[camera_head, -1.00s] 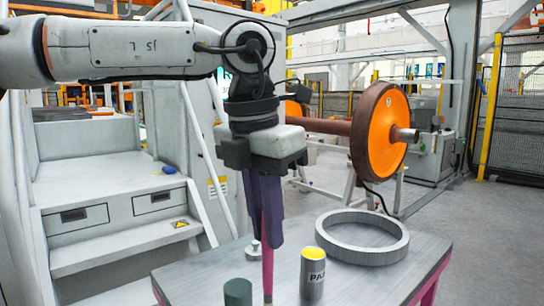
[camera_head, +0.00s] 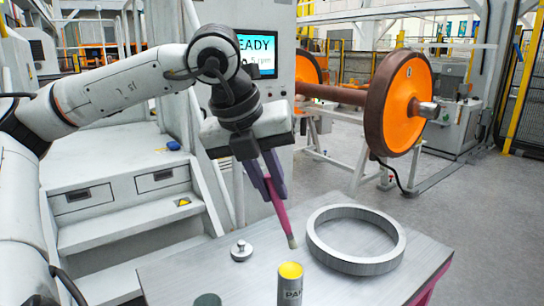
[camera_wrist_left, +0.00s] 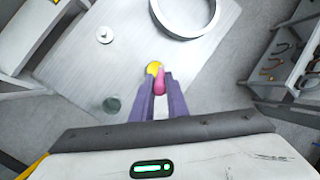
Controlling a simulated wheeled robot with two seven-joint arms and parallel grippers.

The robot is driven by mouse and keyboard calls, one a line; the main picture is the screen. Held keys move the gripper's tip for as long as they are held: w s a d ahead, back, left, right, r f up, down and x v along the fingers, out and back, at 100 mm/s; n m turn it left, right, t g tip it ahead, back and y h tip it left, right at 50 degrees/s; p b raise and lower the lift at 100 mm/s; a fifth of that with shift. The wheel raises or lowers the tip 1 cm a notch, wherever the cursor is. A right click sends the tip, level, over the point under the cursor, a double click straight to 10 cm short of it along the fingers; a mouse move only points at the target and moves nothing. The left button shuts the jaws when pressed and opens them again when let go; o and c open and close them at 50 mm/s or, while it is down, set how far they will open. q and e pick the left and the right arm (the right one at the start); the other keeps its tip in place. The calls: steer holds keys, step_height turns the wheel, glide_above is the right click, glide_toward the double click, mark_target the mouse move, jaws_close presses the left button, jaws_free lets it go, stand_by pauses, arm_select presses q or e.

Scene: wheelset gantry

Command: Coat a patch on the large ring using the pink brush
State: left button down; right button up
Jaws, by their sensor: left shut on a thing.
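My left gripper (camera_head: 269,178) is shut on the pink brush (camera_head: 280,214), which hangs tilted with its pale bristles down and to the right, above the table. The large ring (camera_head: 318,240) is a grey metal ring lying flat on the table, to the right of the brush tip, and the two look apart. The paint can (camera_head: 290,288) with a yellow top stands at the front of the table, below the brush tip. The left wrist view shows the brush (camera_wrist_left: 160,82) between the purple fingers, overlapping the yellow can top (camera_wrist_left: 153,68), and the ring (camera_wrist_left: 177,30) beyond. My right gripper is not in view.
The grey table (camera_head: 200,266) also bears a small metal weight (camera_head: 241,251) and a dark green cylinder (camera_head: 207,300) at the front. An orange wheelset (camera_head: 401,103) stands behind. Grey steps (camera_head: 135,215) are at left.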

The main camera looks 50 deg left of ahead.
mark_target(282, 214)
arm_select(q)
steer(key=shift+w+a+r+n, duration=0.1)
steer(key=shift+r+n, duration=0.15)
steer(key=shift+n, duration=0.05)
steer(key=shift+f, duration=0.1)
steer(key=shift+f+b, duration=0.75)
steer(key=shift+f, duration=0.2)
step_height(282, 214, down, 4)
steer(key=shift+b, duration=1.25)
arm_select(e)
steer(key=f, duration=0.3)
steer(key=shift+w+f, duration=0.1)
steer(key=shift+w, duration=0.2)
arm_select(q)
steer(key=shift+f+b, duration=0.55)
steer(key=shift+b, duration=0.05)
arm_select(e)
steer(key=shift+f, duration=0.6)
arm_select(q)
steer(key=shift+f+b, duration=0.2)
steer(key=shift+b, duration=0.15)
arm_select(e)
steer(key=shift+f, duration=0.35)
arm_select(q)
steer(key=shift+r, duration=0.1)
